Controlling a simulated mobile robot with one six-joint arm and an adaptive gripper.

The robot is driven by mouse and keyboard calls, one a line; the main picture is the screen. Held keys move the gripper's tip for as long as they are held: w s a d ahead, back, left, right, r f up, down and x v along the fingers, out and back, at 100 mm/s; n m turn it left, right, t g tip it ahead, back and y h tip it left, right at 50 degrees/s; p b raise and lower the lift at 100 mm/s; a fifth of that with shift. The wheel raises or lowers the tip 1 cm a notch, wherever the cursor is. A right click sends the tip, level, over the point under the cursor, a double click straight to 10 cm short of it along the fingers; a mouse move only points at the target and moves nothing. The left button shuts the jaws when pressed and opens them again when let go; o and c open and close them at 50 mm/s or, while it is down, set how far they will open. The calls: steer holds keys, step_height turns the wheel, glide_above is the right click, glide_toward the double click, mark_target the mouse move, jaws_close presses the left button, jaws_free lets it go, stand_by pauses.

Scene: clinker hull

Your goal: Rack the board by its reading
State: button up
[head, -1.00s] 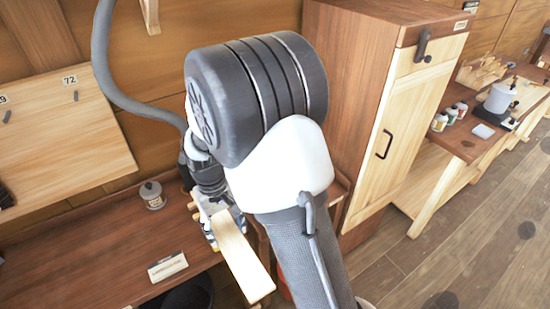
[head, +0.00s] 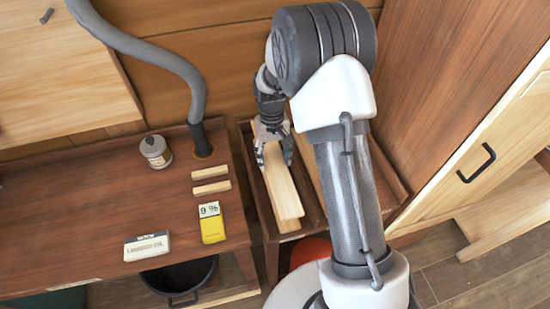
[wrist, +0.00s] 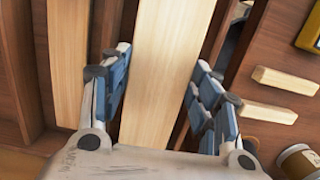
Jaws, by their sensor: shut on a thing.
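My gripper (head: 273,152) is shut on a long pale board (head: 284,195), gripped across its width. In the wrist view the board (wrist: 166,65) runs between the blue finger pads. The board is over or within the dark wooden rack (head: 262,222) right of the bench; I cannot tell whether it touches the rack's floor. Another pale board (wrist: 68,60) lies in the rack beside it, past a divider. A yellow meter (head: 213,230) lies on the bench, its display appearing to read 9 %. Any labels on the rack's bays are hidden or too small to read.
Two short pale sticks (head: 210,180) lie on the bench (head: 80,210) near the meter. A lidded jar (head: 156,152) and a label block (head: 147,246) stand there too. A grey hose (head: 195,85) reaches the bench. A wooden cabinet (head: 450,130) stands close on the right.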

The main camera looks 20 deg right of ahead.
steer(key=shift+f+b, duration=0.5)
steer(key=shift+f, duration=0.2)
steer(key=shift+f+b, duration=1.9)
steer(key=shift+f, duration=1.15)
steer(key=shift+f, duration=0.4)
steer(key=o, duration=1.3)
steer(key=shift+r, duration=0.15)
steer(key=r, duration=0.4)
steer(key=w+r, duration=0.1)
steer(key=r, duration=0.6)
steer(key=shift+w+r, duration=0.2)
steer(key=shift+r, duration=0.15)
steer(key=shift+r, duration=0.1)
